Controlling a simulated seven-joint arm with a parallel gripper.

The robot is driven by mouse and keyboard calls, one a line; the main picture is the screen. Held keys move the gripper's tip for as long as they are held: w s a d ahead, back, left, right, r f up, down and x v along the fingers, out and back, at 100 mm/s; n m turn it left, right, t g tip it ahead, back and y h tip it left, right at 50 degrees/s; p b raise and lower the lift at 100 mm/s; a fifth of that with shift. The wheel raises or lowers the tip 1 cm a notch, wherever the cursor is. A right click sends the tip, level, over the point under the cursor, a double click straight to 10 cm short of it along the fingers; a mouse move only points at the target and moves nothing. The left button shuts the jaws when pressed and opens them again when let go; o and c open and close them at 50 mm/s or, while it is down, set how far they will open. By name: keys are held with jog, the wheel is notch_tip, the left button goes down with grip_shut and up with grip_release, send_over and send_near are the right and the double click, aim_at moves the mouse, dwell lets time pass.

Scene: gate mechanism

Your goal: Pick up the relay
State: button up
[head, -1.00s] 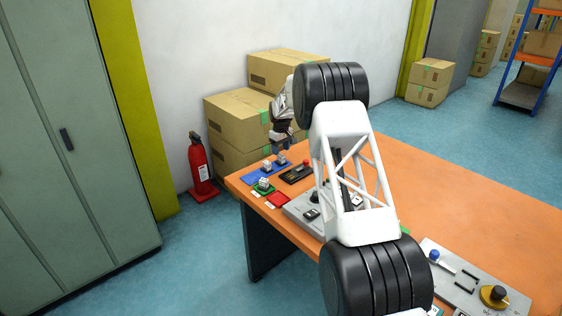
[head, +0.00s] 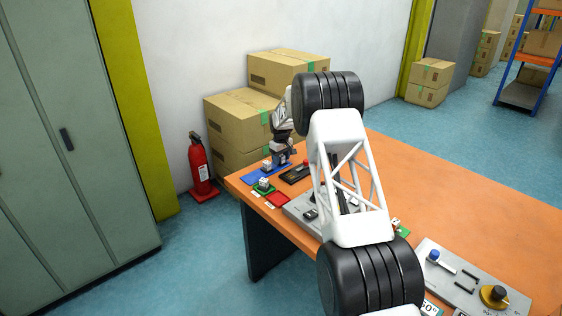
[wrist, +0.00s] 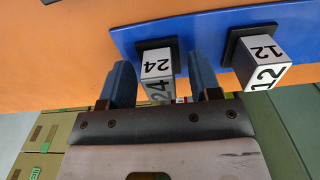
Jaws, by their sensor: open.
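Two relay-like grey blocks with white number faces stand on black bases on a blue mat (wrist: 205,28): one marked 24 (wrist: 156,66) and one marked 12 (wrist: 263,62). My gripper (wrist: 160,62) is open, with one blue finger on each side of the 24 block. I cannot tell whether the fingers touch it. In the head view my gripper (head: 283,161) is low over the right part of the blue mat (head: 252,179) and hides the block there. The other block (head: 267,165) shows just left of it.
A green mat with another block (head: 264,183) and a red mat (head: 279,200) lie in front. A black panel with a red knob (head: 297,173) is close on the right. Grey panels (head: 465,281) lie further right on the orange table (head: 470,205). Cardboard boxes (head: 240,115) stand behind.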

jog(key=c, duration=1)
jog(key=shift+r, duration=0.2)
jog(key=shift+r, duration=1.6)
jog(key=s+d, duration=0.1)
jog(key=s, duration=0.4)
jog(key=s+d+r, duration=0.1)
jog(key=s, duration=0.4)
jog(key=s+d, duration=0.1)
jog(key=s, duration=0.4)
jog(key=shift+s+d+r, duration=0.2)
jog(key=shift+s+r, duration=0.05)
jog(key=shift+s, duration=0.05)
jog(key=shift+w, duration=0.1)
jog(key=shift+w+d+r, duration=0.2)
jog(key=shift+w+r, duration=0.35)
jog(key=shift+w, duration=0.2)
jog(key=shift+w+d+r, duration=0.2)
jog(key=shift+w+r, duration=0.35)
jog(key=shift+w, duration=0.2)
jog(key=shift+w+d+r, duration=0.2)
jog(key=shift+w+r, duration=0.35)
jog(key=shift+w, duration=0.2)
